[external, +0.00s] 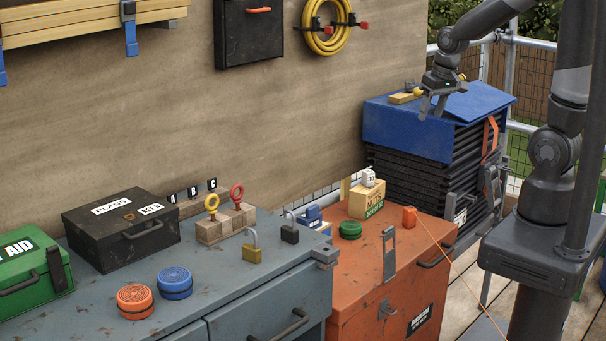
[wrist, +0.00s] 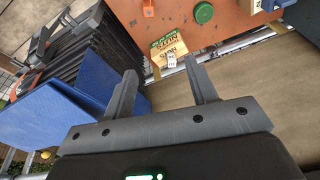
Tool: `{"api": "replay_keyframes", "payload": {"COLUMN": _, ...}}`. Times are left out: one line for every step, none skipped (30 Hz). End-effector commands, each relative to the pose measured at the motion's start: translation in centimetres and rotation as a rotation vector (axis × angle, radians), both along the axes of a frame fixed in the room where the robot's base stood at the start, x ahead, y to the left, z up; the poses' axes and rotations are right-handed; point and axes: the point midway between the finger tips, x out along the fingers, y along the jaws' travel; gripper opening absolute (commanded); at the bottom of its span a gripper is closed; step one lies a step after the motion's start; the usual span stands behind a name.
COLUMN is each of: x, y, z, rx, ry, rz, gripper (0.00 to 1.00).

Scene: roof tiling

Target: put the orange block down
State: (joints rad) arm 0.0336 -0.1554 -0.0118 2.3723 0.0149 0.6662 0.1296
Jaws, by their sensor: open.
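A small orange block (external: 409,217) sits on the right part of the orange chest's top (external: 375,225), with a thin orange line running from it down to the right. It also shows at the top edge of the wrist view (wrist: 148,10). My gripper (external: 433,106) is high above and away from the block, near the blue-covered stack. In the wrist view my gripper's fingers (wrist: 162,85) are spread apart with nothing between them.
A blue cover (external: 405,130) lies over a stack of dark slabs (external: 410,172) beside my gripper. A yellow-tan piece (external: 404,98) rests on it. The chest also bears a box (external: 367,200) and a green round lid (external: 350,230). A grey bench (external: 230,280) stands left.

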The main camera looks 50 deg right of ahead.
Motion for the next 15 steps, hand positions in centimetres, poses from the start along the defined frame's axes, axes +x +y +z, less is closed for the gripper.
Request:
{"api": "replay_keyframes", "payload": {"x": -1.0, "y": 0.2, "z": 1.5, "rx": -0.004, "ry": -0.027, "rz": 0.016, "gripper": 0.52}}
{"api": "replay_keyframes", "payload": {"x": -1.6, "y": 0.3, "z": 2.3, "rx": -0.007, "ry": -0.040, "rz": 0.026, "gripper": 0.52}}
{"api": "replay_keyframes", "payload": {"x": -2.3, "y": 0.4, "z": 3.2, "rx": -0.011, "ry": -0.055, "rz": 0.037, "gripper": 0.52}}
{"api": "replay_keyframes", "payload": {"x": -2.9, "y": 0.5, "z": 3.9, "rx": -0.014, "ry": -0.067, "rz": 0.046, "gripper": 0.52}}
{"api": "replay_keyframes", "payload": {"x": -3.6, "y": 0.6, "z": 4.5, "rx": -0.017, "ry": -0.077, "rz": 0.056, "gripper": 0.52}}
{"api": "replay_keyframes", "payload": {"x": -4.4, "y": 0.7, "z": 5.4, "rx": -0.021, "ry": -0.094, "rz": 0.068, "gripper": 0.52}}
{"api": "replay_keyframes", "payload": {"x": -5.1, "y": 0.8, "z": 6.0, "rx": -0.025, "ry": -0.106, "rz": 0.076, "gripper": 0.52}}
{"api": "replay_keyframes", "payload": {"x": -5.7, "y": 0.9, "z": 6.5, "rx": -0.027, "ry": -0.117, "rz": 0.085, "gripper": 0.52}}
{"api": "replay_keyframes", "payload": {"x": -6.6, "y": 1.0, "z": 7.2, "rx": -0.032, "ry": -0.133, "rz": 0.096, "gripper": 0.52}}
{"api": "replay_keyframes", "payload": {"x": -7.3, "y": 1.0, "z": 7.7, "rx": -0.036, "ry": -0.144, "rz": 0.105, "gripper": 0.52}}
{"api": "replay_keyframes", "payload": {"x": -7.9, "y": 1.1, "z": 8.2, "rx": -0.039, "ry": -0.156, "rz": 0.114, "gripper": 0.52}}
{"api": "replay_keyframes", "payload": {"x": -8.8, "y": 1.2, "z": 8.8, "rx": -0.044, "ry": -0.170, "rz": 0.123, "gripper": 0.52}}
{"api": "replay_keyframes", "payload": {"x": -9.4, "y": 1.2, "z": 9.1, "rx": -0.047, "ry": -0.179, "rz": 0.130, "gripper": 0.52}}
{"api": "replay_keyframes", "payload": {"x": -9.9, "y": 1.3, "z": 9.4, "rx": -0.051, "ry": -0.188, "rz": 0.137, "gripper": 0.52}}
{"api": "replay_keyframes", "payload": {"x": -10.6, "y": 1.3, "z": 9.7, "rx": -0.055, "ry": -0.197, "rz": 0.146, "gripper": 0.52}}
